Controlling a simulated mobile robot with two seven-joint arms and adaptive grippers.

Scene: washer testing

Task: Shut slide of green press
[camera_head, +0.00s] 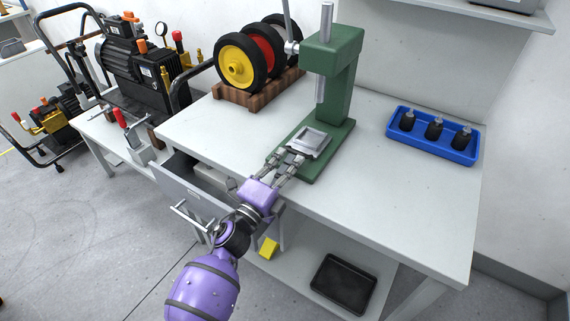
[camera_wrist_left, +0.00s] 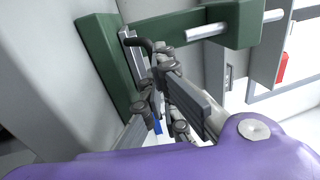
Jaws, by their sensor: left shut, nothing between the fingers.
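The green press (camera_head: 335,70) stands on the white workbench. A grey slide (camera_head: 308,141) with a pale square top sits on its green base, below the vertical ram. My left gripper (camera_head: 291,157) is at the front left edge of the slide, with its fingers shut and nothing between them. Whether the fingers touch the slide, I cannot tell. In the left wrist view the gripper's fingers (camera_wrist_left: 158,85) are close to the green press (camera_wrist_left: 240,22) and its metal ram. My right gripper is in neither view.
Coloured wheels (camera_head: 240,62) stand on a wooden rack behind left. A blue tray (camera_head: 431,139) with several dark parts is at the right. An open drawer (camera_head: 197,177) juts from the bench front. A black tray (camera_head: 343,284) lies on the lower shelf. The bench's front right is clear.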

